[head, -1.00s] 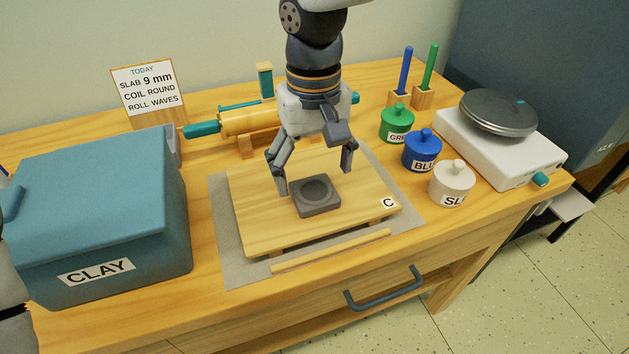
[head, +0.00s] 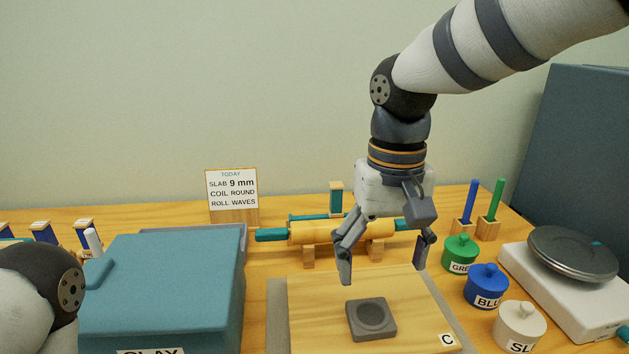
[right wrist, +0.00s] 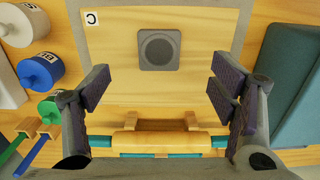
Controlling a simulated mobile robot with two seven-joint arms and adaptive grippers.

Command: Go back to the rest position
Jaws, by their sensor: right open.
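My right gripper (head: 383,262) is open and empty above the back part of the wooden board. In the right wrist view its fingers (right wrist: 158,90) stand wide apart, with nothing between them. A grey square block with a round hollow (head: 371,319) lies on the board, in front of and below the fingertips. It also shows in the right wrist view (right wrist: 159,49). Part of my left arm shows at the lower left of the head view; my left gripper is out of view.
The wooden board (head: 318,313) is marked C. A rolling pin (head: 325,232) rests behind it. A teal clay box (head: 165,285) stands left. Green (head: 461,254), blue (head: 486,287) and white (head: 519,327) jars and a banding wheel (head: 572,252) stand right. A sign (head: 232,190) stands behind.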

